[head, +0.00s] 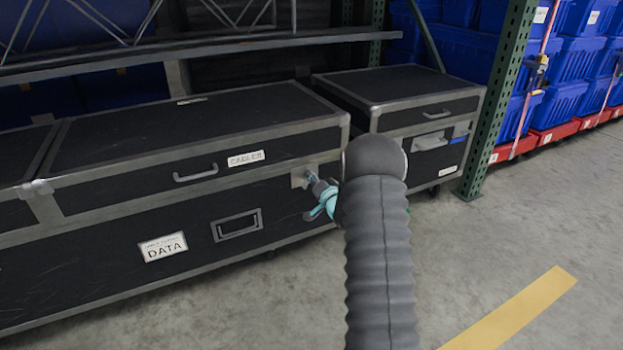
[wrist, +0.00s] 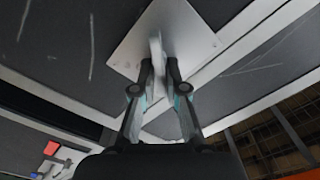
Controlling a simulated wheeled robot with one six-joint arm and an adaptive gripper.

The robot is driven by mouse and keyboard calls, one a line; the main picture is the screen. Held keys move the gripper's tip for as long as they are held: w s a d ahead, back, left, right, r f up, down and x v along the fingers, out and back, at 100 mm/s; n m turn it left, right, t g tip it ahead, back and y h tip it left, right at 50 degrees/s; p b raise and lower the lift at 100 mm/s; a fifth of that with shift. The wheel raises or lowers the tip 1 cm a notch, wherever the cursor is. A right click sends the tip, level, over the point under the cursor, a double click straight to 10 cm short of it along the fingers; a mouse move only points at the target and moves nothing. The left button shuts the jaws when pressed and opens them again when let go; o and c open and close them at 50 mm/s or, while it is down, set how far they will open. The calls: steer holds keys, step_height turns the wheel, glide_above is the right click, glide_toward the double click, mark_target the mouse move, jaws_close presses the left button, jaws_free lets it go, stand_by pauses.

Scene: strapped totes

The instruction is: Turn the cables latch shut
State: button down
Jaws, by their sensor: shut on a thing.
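The cables case is a long black box with grey metal edging. Its lid carries a white CABLES label (head: 245,158) and a handle (head: 195,174) in the head view. The latch plate (head: 300,178) sits at the right end of its front, across the lid seam. In the wrist view the pale plate (wrist: 190,33) fills the top middle, with the latch's upright tab (wrist: 156,50) standing out from it. My gripper (wrist: 158,72) is shut on this tab. In the head view my gripper (head: 316,184) is at the plate, partly hidden by my arm.
A second black case (head: 405,95) stands to the right, near a green rack post (head: 503,100). Blue totes (head: 565,60) stand beyond. The floor (head: 490,240) in front is clear.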

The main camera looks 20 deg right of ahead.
steer(key=m, duration=0.4)
steer(key=shift+d+f, duration=0.15)
steer(key=shift+f, duration=0.25)
steer(key=m, duration=0.3)
steer(key=m+p, duration=0.1)
steer(key=shift+f+m, duration=0.3)
steer(key=c, duration=1.3)
jaws_free()
steer(key=shift+r, duration=0.1)
steer(key=shift+s, duration=0.1)
